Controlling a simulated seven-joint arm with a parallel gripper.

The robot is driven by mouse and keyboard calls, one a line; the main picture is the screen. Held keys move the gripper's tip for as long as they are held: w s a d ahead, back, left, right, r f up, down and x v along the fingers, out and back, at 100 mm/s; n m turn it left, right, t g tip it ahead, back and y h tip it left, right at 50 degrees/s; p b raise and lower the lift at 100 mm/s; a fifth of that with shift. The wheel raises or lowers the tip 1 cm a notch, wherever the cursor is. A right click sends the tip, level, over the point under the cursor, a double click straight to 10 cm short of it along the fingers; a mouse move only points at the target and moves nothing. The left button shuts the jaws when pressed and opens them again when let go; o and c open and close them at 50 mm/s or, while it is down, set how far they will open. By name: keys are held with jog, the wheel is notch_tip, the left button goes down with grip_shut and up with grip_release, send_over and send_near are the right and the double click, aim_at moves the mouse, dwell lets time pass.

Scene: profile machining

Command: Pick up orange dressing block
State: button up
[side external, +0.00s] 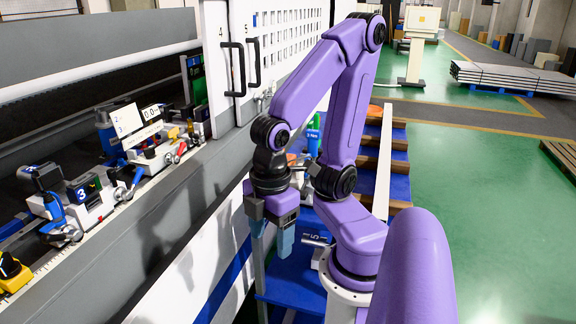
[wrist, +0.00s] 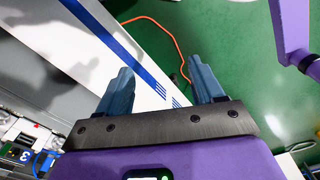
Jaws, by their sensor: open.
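I cannot clearly make out an orange dressing block in either view. In the side view, a small orange patch (side external: 291,157) shows behind my wrist, partly hidden, and I cannot tell what it is. My gripper (side external: 270,236) hangs fingers down beside the white machine front, above the blue surface. In the wrist view my gripper (wrist: 160,75) has its two blue-grey fingers wide apart, with nothing between them.
The machine bed (side external: 150,215) with clamps and a yellow-black part (side external: 12,272) lies left. White cabinet doors (side external: 232,60) with black handles stand behind. A blue bench (side external: 290,275) lies below my gripper. An orange cable (wrist: 165,30) crosses the green floor.

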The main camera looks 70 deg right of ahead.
jog(key=w+d+r+n+t+h, duration=0.2)
jog(key=w+d+r+n, duration=0.1)
jog(key=w+d, duration=1.45)
jog(key=r+n+g+h, duration=0.1)
jog(key=n+g+h, duration=0.1)
jog(key=h, duration=0.1)
send_over(289, 158)
jog(key=a, duration=0.7)
jog(key=x, duration=1.1)
jog(key=shift+s, duration=0.1)
jog(key=shift+x, duration=2.75)
jog(key=shift+d, duration=0.15)
jog(key=shift+c, duration=0.3)
